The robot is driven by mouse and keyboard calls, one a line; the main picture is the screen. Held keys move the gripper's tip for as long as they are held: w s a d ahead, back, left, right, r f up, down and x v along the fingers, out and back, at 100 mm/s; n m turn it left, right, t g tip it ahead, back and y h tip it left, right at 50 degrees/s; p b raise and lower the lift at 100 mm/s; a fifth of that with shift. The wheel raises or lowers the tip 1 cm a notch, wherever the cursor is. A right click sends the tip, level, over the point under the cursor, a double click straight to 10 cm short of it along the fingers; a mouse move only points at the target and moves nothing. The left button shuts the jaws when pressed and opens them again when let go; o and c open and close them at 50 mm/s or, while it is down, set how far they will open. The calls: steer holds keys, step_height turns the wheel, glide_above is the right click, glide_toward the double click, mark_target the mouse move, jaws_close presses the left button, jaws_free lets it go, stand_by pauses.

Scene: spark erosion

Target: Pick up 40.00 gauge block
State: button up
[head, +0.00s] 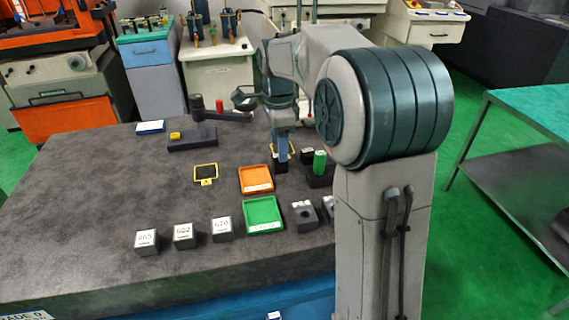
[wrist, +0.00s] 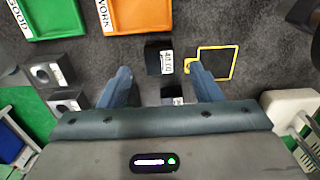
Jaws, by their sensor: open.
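In the wrist view a small dark block (wrist: 158,52) with a white label lies just ahead of my open fingers, roughly midway between them. Its print is too blurred to read surely as 40.00. A second dark block (wrist: 171,91) with a white label shows partly between the fingers, nearer the palm. My gripper (wrist: 160,70) is open and empty, with one finger each side of this line of blocks. In the head view my gripper (head: 281,160) points down over the table behind the orange tray; the blocks under it are mostly hidden.
The orange tray (wrist: 139,14) and green tray (wrist: 38,17) lie beside the blocks. A yellow-edged black pad (wrist: 216,62) is close to the right finger. Dark blocks with holes (wrist: 48,73) lie left. A green cylinder (head: 319,161) stands near my gripper. Labelled blocks (head: 184,235) line the table front.

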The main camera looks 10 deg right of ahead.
step_height(320, 180, down, 5)
steer(key=shift+r, duration=0.1)
jaws_close()
stand_by(0.3)
